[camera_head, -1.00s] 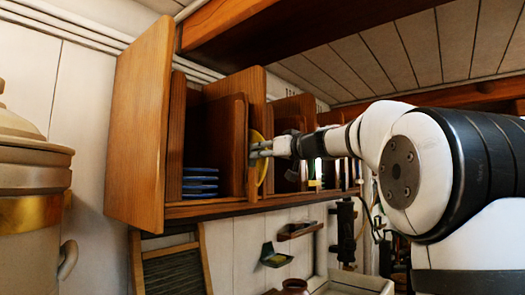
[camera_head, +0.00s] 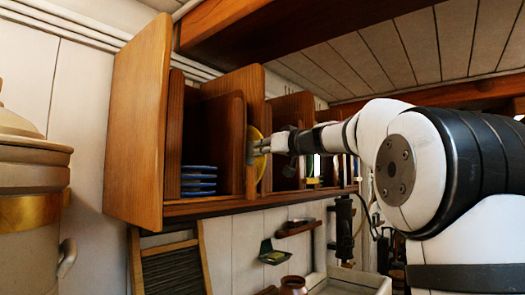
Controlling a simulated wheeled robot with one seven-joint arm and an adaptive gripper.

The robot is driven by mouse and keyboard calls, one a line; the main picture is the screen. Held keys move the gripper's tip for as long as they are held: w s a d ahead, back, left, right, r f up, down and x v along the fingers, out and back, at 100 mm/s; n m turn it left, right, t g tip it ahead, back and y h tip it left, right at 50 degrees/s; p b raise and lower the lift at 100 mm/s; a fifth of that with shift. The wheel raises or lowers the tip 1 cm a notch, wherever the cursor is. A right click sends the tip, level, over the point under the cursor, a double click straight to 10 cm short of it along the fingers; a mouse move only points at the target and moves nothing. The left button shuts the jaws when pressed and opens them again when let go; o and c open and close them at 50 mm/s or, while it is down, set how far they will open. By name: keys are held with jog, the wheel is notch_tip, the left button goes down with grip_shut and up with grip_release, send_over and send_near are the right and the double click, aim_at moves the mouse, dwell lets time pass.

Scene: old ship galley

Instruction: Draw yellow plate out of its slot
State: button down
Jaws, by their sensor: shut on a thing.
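The yellow plate (camera_head: 260,158) stands on edge at the wooden plate rack (camera_head: 217,207), just right of the compartment with the blue plates (camera_head: 199,181). Part of it is hidden by my fingers and the wooden divider on its left. My gripper (camera_head: 262,147) reaches in from the right and is shut on the plate's edge. How far the plate sits inside its slot is hard to tell from this angle.
Wooden dividers stand close on both sides of the plate. A large ceramic crock (camera_head: 30,190) stands at the left. A ceiling beam (camera_head: 235,22) runs above the rack. Below hang a washboard (camera_head: 172,268) and a small green holder (camera_head: 272,252).

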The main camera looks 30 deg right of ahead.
jog(key=shift+r+p, duration=0.3)
jog(key=shift+r, duration=0.35)
jog(key=shift+r, duration=0.35)
jog(key=shift+s, duration=0.1)
jog(key=s+d+p, duration=0.1)
jog(key=s+d, duration=0.2)
jog(key=s, duration=0.7)
jog(key=s+d+p, duration=0.1)
jog(key=s+d, duration=0.3)
jog(key=s, duration=0.6)
jog(key=shift+s+d, duration=0.25)
jog(key=shift+s, duration=0.05)
dwell(1.4)
